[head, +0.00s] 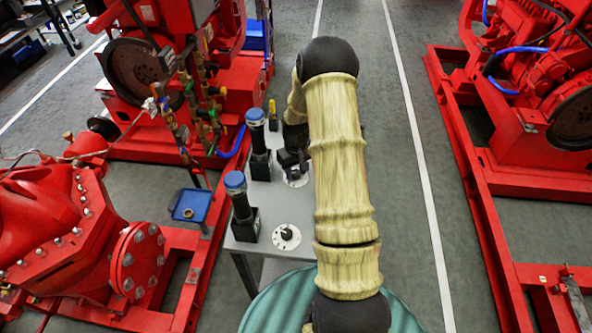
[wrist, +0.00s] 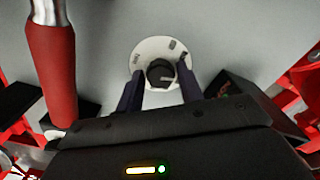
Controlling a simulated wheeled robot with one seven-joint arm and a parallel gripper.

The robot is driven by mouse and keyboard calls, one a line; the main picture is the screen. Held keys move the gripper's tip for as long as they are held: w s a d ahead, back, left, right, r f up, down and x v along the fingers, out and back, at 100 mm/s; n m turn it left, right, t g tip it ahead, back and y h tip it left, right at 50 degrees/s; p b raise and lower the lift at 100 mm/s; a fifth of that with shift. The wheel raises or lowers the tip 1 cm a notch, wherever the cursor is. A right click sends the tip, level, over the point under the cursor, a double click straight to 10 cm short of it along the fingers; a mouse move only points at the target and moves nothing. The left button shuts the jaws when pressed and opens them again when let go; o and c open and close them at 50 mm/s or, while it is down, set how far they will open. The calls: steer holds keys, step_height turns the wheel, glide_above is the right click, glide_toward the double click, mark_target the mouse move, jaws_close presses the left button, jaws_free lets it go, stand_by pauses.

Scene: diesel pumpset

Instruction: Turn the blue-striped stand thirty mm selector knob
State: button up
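A black selector knob on a round white dial plate (wrist: 150,48) sits on the grey table top. In the wrist view the black knob (wrist: 159,73) shows between the two dark fingers of my gripper (wrist: 160,66). The fingers are apart, one on each side, with gaps to the knob; I cannot tell their height over the plate. In the head view my gripper (head: 290,160) is over this far dial, whose white plate (head: 297,181) is partly covered. A second black knob (head: 287,233) on a white dial is nearer. No blue stripe is clear on either.
Two blue-topped posts in black blocks stand along the table's left side, a near one (head: 236,184) and a far one (head: 256,118). A red cylinder (wrist: 50,75) stands left in the wrist view. Red machinery (head: 60,230) flanks the table; grey floor is clear to the right.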

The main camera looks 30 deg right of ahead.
mark_target(295, 174)
steer(key=shift+o, duration=1.1)
steer(key=shift+r, duration=0.1)
step_height(295, 174, up, 17)
steer(key=shift+b, duration=0.45)
steer(key=shift+r, duration=0.1)
steer(key=s+a+r+t+p, duration=0.1)
steer(key=s+a+r+p, duration=0.1)
steer(key=s+a, duration=0.5)
steer(key=s+a+r+t+p, duration=0.1)
steer(key=s+a+r, duration=0.3)
steer(key=s+a, duration=0.4)
steer(key=s+p, duration=0.1)
steer(key=s, duration=0.2)
steer(key=shift+s+r+t, duration=0.3)
steer(key=shift+s+r, duration=0.05)
